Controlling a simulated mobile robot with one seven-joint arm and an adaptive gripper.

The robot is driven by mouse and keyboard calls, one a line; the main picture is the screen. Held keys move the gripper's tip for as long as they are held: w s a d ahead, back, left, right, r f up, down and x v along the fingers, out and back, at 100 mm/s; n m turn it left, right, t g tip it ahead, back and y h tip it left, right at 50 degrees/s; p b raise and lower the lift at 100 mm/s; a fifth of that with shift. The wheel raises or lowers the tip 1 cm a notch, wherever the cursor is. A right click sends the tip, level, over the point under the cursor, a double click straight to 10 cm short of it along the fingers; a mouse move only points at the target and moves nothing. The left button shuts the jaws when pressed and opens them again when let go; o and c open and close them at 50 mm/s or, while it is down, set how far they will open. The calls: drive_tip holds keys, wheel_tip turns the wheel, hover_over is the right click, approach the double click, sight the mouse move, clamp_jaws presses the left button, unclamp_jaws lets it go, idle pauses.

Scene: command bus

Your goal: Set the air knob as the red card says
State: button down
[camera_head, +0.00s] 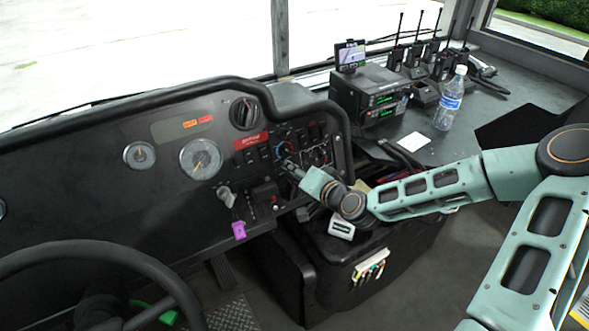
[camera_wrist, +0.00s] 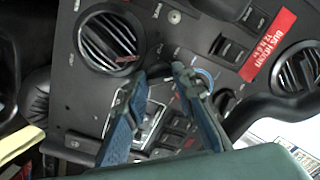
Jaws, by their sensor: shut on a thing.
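The red card (camera_head: 250,140) is a small red label with white writing on the dark dash, too small to read in the head view. It also shows at an angle in the wrist view (camera_wrist: 269,44). My gripper (camera_head: 292,166) is at the control panel, below and to the right of the card. In the wrist view its two blue fingers (camera_wrist: 160,74) stand at the panel, shut on a small knob between them. The fingers hide most of this knob and its setting. A dial with a blue arc (camera_wrist: 206,76) sits right beside the right finger.
Round air vents (camera_wrist: 110,40) and rocker switches (camera_wrist: 228,50) surround the fingers. A purple tag (camera_head: 239,230) hangs below the panel. The steering wheel (camera_head: 90,250) is at the lower left. A radio (camera_head: 370,98) and water bottle (camera_head: 450,98) stand on the right counter.

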drive_tip(key=shift+m, duration=0.7)
drive_tip(key=c, duration=1.6)
unclamp_jaws()
